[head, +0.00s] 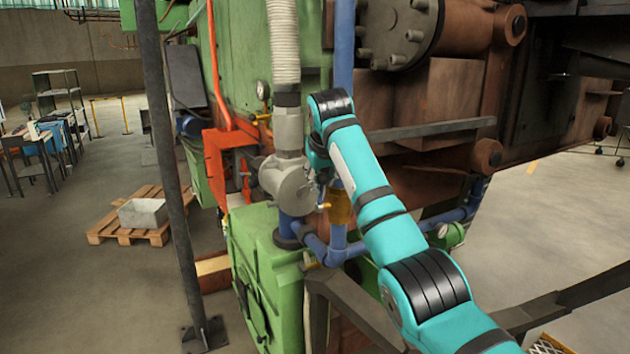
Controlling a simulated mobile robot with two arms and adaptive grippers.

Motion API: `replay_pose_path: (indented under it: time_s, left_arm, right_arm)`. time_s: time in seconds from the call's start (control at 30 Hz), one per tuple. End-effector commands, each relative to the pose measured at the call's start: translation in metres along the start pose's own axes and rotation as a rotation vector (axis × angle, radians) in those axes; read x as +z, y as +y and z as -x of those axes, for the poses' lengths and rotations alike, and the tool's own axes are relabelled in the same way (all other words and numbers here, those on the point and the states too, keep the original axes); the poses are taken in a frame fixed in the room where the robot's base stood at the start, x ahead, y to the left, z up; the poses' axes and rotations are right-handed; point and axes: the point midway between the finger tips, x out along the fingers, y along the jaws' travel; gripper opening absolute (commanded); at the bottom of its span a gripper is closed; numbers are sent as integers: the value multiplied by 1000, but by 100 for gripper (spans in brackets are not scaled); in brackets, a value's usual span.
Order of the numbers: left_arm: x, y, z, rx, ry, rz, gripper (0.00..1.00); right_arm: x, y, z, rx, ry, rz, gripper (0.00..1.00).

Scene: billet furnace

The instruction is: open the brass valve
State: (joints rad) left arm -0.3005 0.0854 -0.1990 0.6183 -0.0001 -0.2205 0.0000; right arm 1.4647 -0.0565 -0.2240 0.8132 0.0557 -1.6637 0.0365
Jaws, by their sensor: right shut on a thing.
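The brass valve (341,208) is a dull gold body on the blue pipe, partly hidden behind my right arm. A small yellow lever end shows at its left side. My right gripper (324,188) hangs down from the teal wrist, just above and beside the valve. It is shut on what looks like the valve's handle, but the fingertips are small and mostly hidden by my arm, so the exact contact is unclear. My left gripper is not in view.
A grey round pump housing (287,180) with a ribbed hose stands close left of the gripper. Blue pipes (338,240) run below. A green machine box (270,275) and a dark post (168,150) are to the left. A pallet (135,225) holds a grey bin.

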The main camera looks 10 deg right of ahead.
Motion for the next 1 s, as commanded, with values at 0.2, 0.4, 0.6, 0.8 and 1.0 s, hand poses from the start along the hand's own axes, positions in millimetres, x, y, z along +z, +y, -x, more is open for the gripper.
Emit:
replay_pose_path:
  time_s: [0.2, 0.4, 0.6, 0.8, 1.0]
  left_arm:
    - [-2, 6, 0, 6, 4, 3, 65]
    - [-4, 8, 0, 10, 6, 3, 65]
    - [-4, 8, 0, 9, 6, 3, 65]
    - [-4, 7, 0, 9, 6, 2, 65]
    - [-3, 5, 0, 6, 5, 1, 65]
  right_arm:
    - [0, 3, 3, 7, -46, 16, 0]
    - [0, 3, 3, 9, -57, 19, 0]
    - [0, 3, 3, 9, -56, 19, 0]
    - [0, 3, 3, 9, -56, 18, 35]
    - [1, 4, 2, 9, -59, 17, 51]
